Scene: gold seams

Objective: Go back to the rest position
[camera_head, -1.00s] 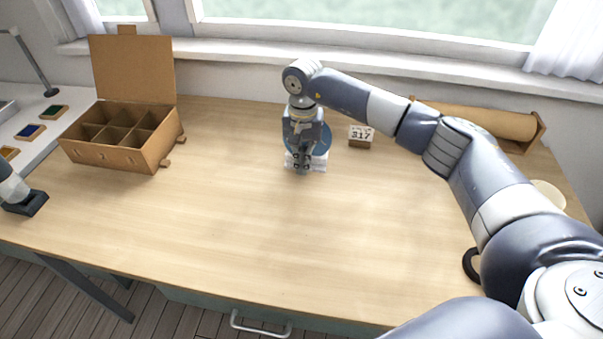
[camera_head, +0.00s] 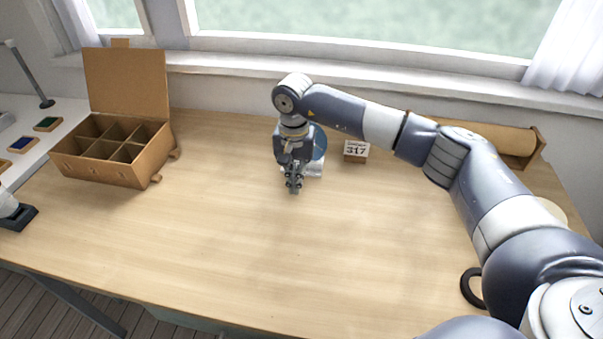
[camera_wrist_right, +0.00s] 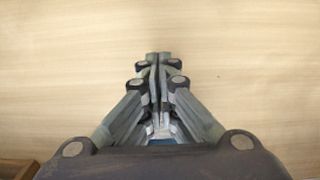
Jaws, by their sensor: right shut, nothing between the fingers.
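My right gripper (camera_head: 294,186) hangs over the back middle of the wooden table (camera_head: 220,240), pointing down. In the right wrist view its fingers (camera_wrist_right: 158,58) are together with nothing between them, above bare wood. Behind it in the head view a blue round thing (camera_head: 320,142) on a white base (camera_head: 315,168) is partly hidden by the gripper.
An open cardboard box (camera_head: 100,172) with several empty compartments stands at the back left. A small block marked 317 (camera_head: 356,151) stands right of the gripper. A brown roll (camera_head: 490,139) lies at the back right, and a black ring (camera_head: 471,288) lies near my right arm. The table's middle is clear.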

